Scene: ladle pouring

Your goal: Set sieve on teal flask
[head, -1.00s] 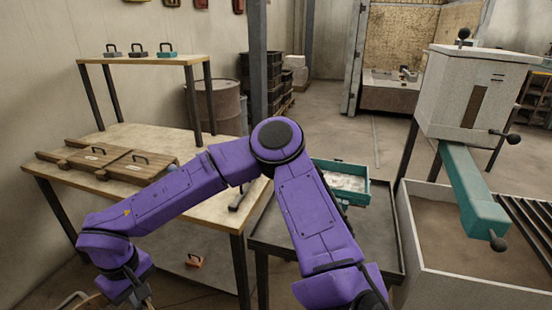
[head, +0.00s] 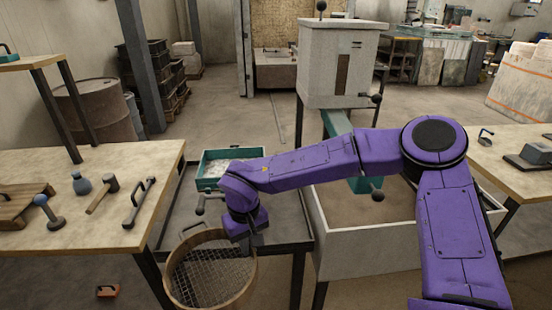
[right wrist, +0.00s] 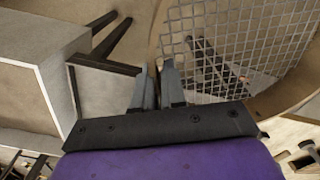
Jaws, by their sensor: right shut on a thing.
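The sieve (head: 167,281) is a round wooden hoop with a wire mesh, at the lower left of the head view. My right gripper (head: 250,243) is shut on its rim and holds it beside the left table, past that table's right edge. In the right wrist view the fingers (right wrist: 159,80) pinch the rim, with the mesh (right wrist: 235,45) to the right. My left gripper is not in view.
A teal tray (head: 212,182) and a grey box-like machine (head: 335,62) stand beyond.

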